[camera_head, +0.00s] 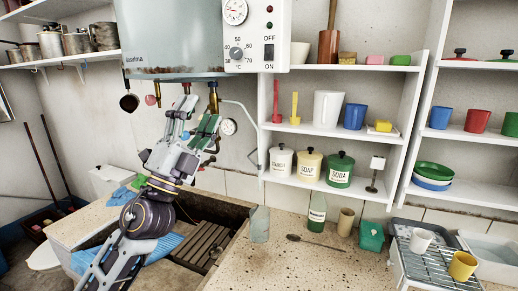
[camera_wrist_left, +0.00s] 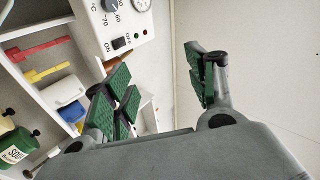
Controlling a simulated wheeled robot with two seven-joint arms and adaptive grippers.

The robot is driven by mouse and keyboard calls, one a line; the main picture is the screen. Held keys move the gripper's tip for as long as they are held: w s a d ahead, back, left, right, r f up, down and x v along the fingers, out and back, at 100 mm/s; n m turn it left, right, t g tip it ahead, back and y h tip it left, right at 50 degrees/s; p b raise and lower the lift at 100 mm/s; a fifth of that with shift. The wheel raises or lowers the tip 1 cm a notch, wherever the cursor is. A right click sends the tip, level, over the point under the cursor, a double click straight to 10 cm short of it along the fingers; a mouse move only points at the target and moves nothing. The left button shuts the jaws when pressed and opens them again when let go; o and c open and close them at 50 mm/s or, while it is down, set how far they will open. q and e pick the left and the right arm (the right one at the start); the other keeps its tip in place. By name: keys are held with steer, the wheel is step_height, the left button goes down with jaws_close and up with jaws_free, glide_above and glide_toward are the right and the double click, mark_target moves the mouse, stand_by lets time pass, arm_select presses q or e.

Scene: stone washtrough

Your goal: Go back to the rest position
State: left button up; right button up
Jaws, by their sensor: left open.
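My left gripper (camera_head: 198,115) is raised above the stone trough in the head view, just under the water boiler (camera_head: 172,42). Its green-padded fingers point up and stand apart with nothing between them. The left wrist view shows the same open fingers (camera_wrist_left: 162,82) with bare wall behind the gap. My left arm comes up from the lower left and hides part of the trough (camera_head: 240,210). My right gripper shows in neither view.
A tap hangs beneath the boiler, close behind the gripper. Shelves (camera_head: 335,131) with jars and cups stand to the right.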

arm_select(q)
steer(key=a+f+n+g+y, duration=0.35)
steer(key=f+n+y, duration=0.3)
steer(key=f, duration=0.55)
steer(key=w+a+f+n+g+y, duration=0.15)
steer(key=a+f+n+y, duration=0.45)
steer(key=f, duration=0.6)
steer(key=a+f+n+g+y, duration=0.4)
steer(key=f+n, duration=0.4)
steer(key=f, duration=0.4)
steer(key=s+d+f+g+h, duration=0.3)
steer(key=s+f+g, duration=0.8)
steer(key=s+f, duration=1.2)
step_height(320, 180, down, 34)
steer(key=s+g, duration=0.2)
steer(key=s, duration=0.1)
steer(key=s+a+f, duration=0.2)
steer(key=s+f, duration=0.7)
steer(key=s, duration=0.1)
steer(key=s+a+f+y, duration=0.1)
steer(key=s+a+f, duration=0.1)
steer(key=s+f, duration=0.8)
steer(key=shift+s+a+g, duration=0.2)
steer(key=shift+s+g, duration=0.1)
steer(key=shift+s, duration=0.3)
